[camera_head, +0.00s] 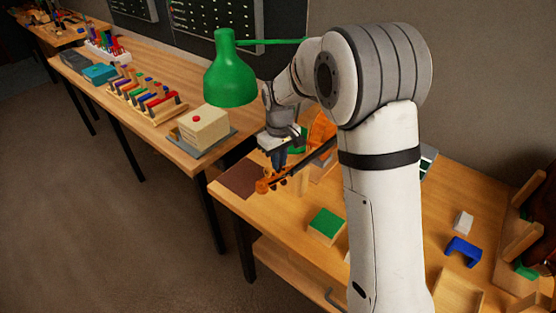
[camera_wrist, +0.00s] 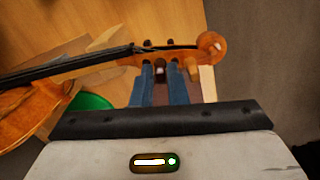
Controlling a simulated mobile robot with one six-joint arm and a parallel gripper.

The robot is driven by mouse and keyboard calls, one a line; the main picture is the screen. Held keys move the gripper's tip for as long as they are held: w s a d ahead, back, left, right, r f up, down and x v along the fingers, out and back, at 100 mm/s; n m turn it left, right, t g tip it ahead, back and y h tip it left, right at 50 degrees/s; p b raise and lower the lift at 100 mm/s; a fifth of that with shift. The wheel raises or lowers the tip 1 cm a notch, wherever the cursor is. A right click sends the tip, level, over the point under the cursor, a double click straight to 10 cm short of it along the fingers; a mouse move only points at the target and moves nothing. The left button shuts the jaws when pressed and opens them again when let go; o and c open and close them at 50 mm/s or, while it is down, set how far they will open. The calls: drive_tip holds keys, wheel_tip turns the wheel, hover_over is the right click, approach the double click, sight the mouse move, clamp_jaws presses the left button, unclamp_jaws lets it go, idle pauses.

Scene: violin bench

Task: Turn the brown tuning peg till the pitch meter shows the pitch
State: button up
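The violin shows in the wrist view, with its body (camera_wrist: 28,112) at left and its scroll (camera_wrist: 211,45) at right. Tuning pegs stick out on both sides of the pegbox. A brown peg (camera_wrist: 192,69) is on the near side, just right of my gripper (camera_wrist: 160,70). Another, darker peg end shows between my blue fingertips. The fingers are apart; contact with that peg cannot be made out. In the head view my gripper (camera_head: 279,158) points down at the violin's head (camera_head: 268,184). No readable pitch meter shows; my arm hides part of the bench.
A green lamp (camera_head: 230,75) hangs beside my arm. A green-topped block (camera_head: 327,225), a blue bracket (camera_head: 463,250) and a white block (camera_head: 463,222) sit on the bench. A cream box with a red button (camera_head: 203,127) is on the neighbouring table.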

drive_tip(key=o, duration=0.4)
drive_tip(key=shift+c, duration=0.2)
drive_tip(key=shift+r+b, duration=0.8)
drive_tip(key=shift+r, duration=3.1)
